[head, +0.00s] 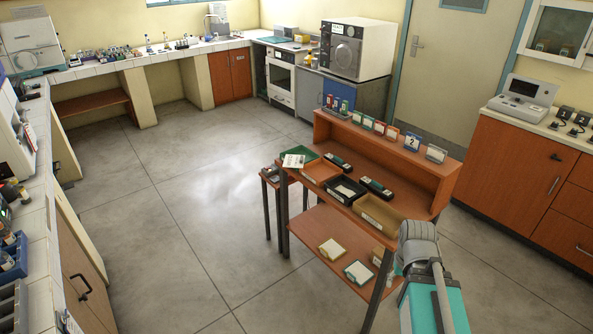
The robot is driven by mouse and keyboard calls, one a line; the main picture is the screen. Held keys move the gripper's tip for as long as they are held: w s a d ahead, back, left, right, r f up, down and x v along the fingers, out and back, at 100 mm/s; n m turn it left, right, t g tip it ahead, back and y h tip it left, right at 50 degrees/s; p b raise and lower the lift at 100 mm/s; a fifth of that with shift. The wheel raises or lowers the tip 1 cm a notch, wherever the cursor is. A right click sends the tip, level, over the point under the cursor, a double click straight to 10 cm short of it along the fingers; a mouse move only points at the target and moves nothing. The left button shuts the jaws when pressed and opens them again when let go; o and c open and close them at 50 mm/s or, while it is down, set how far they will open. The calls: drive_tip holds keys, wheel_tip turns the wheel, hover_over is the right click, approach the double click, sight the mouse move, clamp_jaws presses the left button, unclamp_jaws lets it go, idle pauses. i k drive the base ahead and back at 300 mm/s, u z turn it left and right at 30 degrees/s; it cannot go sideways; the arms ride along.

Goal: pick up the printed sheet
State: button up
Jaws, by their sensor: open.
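A white sheet with faint dark print (293,160) lies at the left end of the wooden table, at the edge of a green tray (311,152). It looks tilted over the tray's rim, but I cannot tell how it rests. My arm rises at the lower right, beside the table's near end and well apart from the sheet. My gripper's fingers cannot be made out in this view.
On the wooden table (410,208) stand an orange tray (304,175), a black tray (330,188) and a tan tray (364,220). Dark devices lie behind them, and several small cards stand on the raised back shelf (445,165). The floor to the left (190,240) is clear.

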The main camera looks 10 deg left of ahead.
sight(290, 161)
drive_tip(key=u, duration=0.1)
drive_tip(key=k, duration=0.5)
drive_tip(key=u, duration=1.25)
drive_tip(key=i, duration=2.35)
